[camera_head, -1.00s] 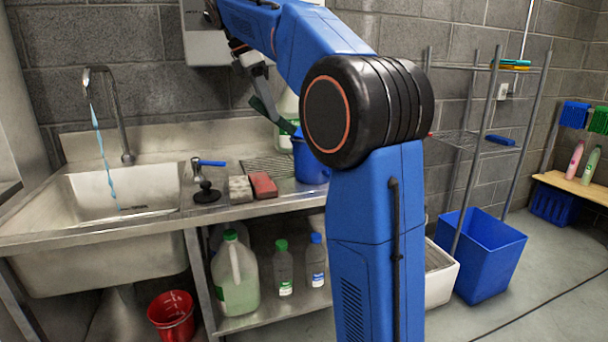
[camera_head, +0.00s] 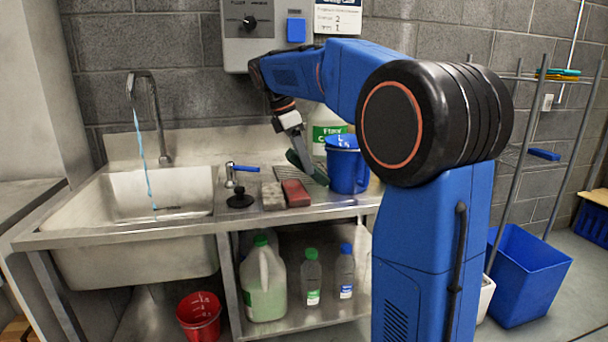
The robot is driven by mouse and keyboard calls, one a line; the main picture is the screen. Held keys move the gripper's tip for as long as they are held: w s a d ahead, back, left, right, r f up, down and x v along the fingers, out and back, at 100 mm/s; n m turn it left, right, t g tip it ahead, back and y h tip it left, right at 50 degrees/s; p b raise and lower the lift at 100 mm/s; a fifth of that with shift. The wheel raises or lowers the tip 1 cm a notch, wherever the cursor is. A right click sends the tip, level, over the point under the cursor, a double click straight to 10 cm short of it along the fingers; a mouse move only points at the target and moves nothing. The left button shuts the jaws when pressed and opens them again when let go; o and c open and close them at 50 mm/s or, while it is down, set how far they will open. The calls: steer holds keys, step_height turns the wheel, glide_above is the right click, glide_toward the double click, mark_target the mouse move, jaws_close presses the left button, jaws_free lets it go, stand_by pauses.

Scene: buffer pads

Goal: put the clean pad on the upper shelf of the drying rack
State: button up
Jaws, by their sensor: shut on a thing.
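My gripper (camera_head: 298,148) is over the back of the sink counter, left of a blue jug. It is shut on a dark green pad (camera_head: 317,176), which hangs tilted low over the counter, close to the jug; whether it touches anything is unclear. The drying rack (camera_head: 508,150) stands at the right, partly hidden by my arm. Its upper shelf (camera_head: 526,78) bears a teal-green and a yellow-orange item (camera_head: 558,74) at its right side. A blue item (camera_head: 543,154) lies on the shelf below.
The blue jug (camera_head: 347,170) and a white bottle (camera_head: 325,122) stand beside the gripper. A red block (camera_head: 296,193), a grey block (camera_head: 272,196) and a black plunger-like tool (camera_head: 240,198) lie nearby. The sink (camera_head: 150,195) is left; a blue bin (camera_head: 530,275) stands below the rack.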

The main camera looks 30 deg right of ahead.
steer(key=shift+f, duration=2.1)
steer(key=shift+f, duration=0.15)
steer(key=o, duration=1.2)
steer(key=shift+o, duration=0.2)
steer(key=v, duration=1.2)
